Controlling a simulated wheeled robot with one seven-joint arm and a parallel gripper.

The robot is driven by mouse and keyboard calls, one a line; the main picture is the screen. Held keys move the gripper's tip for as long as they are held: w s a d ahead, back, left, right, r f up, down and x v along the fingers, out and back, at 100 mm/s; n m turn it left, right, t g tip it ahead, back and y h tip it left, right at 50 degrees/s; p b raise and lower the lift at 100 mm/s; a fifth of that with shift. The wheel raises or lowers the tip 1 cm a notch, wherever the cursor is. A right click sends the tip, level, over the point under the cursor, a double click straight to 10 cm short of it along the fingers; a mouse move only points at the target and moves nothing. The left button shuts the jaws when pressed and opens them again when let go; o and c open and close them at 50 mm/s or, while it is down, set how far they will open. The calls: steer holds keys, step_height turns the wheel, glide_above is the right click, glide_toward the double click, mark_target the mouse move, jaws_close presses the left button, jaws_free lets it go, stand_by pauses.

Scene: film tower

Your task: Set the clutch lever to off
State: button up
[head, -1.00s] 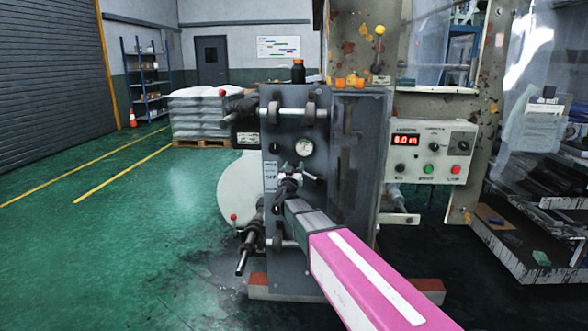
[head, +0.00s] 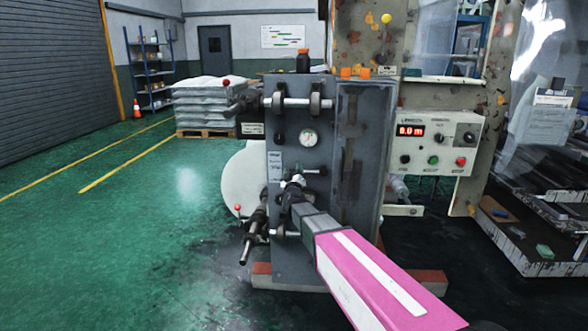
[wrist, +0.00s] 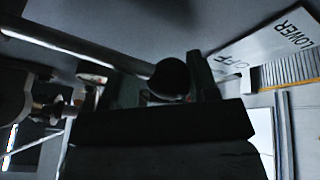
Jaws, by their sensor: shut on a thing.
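My gripper (head: 293,192) is at the front panel of the grey machine (head: 350,150), below the round gauge. In the wrist view its dark fingers (wrist: 165,88) are shut around a round black knob (wrist: 172,77), which I take as the clutch lever's end. A pale plate (wrist: 265,45) with the words OFF and LOWER is just right of the knob, with OFF nearest to it. In the head view the lever is mostly hidden by my gripper. A metal rod (wrist: 70,42) runs from the left towards the knob.
A control box (head: 437,142) with a red display and several buttons is right of the panel. A cranked shaft (head: 253,232) sticks out lower left, near a white roll (head: 243,180). The green floor at left is clear.

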steer(key=shift+f, duration=0.25)
steer(key=shift+d, duration=0.1)
steer(key=o, duration=1.2)
steer(key=shift+o, duration=0.2)
steer(key=v, duration=1)
steer(key=shift+s, duration=0.3)
steer(key=shift+f, duration=0.15)
